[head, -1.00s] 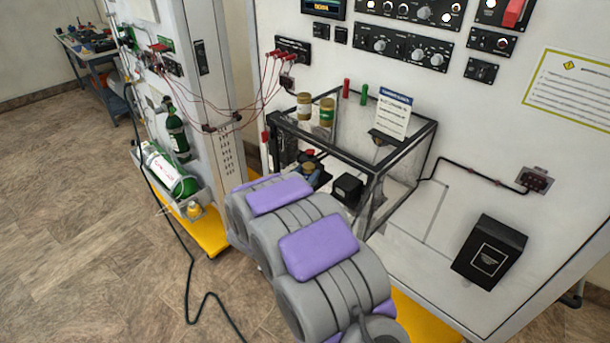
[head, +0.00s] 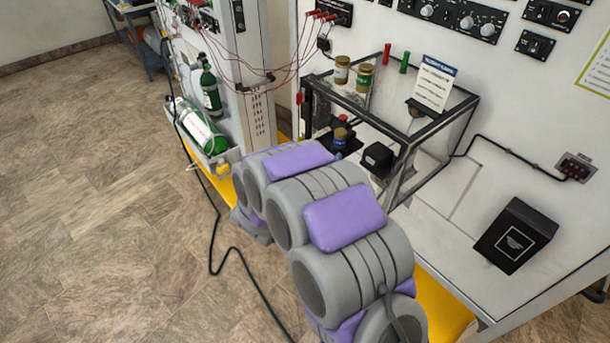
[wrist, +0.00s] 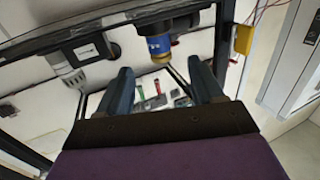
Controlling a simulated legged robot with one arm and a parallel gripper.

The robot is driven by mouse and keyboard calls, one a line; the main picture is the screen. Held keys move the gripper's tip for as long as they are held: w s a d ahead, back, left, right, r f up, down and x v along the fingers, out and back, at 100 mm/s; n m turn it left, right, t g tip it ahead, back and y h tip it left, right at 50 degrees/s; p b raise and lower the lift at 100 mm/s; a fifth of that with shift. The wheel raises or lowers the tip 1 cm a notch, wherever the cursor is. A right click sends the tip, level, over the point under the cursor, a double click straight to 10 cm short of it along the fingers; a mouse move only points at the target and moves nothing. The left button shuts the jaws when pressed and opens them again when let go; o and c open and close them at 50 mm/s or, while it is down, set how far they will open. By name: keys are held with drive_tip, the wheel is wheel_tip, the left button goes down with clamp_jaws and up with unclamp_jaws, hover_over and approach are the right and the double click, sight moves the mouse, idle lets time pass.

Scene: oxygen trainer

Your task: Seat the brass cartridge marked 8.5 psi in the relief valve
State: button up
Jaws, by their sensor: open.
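Two brass cartridges stand upright on the clear top of the black-framed case, one with a pale label (head: 342,70) and one with a green label (head: 364,78). A third brass piece with a blue band (head: 340,136) is inside the case; in the wrist view this blue-banded brass piece (wrist: 159,46) sits in a dark fitting. Whether that fitting is the relief valve, and which cartridge reads 8.5 psi, I cannot tell. My gripper (wrist: 160,68) is open and empty, its fingers pointing toward the blue-banded piece, apart from it. My arm hides the gripper in the head view.
The case's black frame (head: 404,152) surrounds the fittings, with a black block (head: 378,158) inside. A placard (head: 434,82) stands on top, near red (head: 387,54) and green (head: 404,60) pegs. Floor at left is mostly clear, with a cable.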

drive_tip(key=v, duration=0.9)
drive_tip(key=shift+s+a+p, duration=0.15)
drive_tip(key=shift+s+p, duration=0.15)
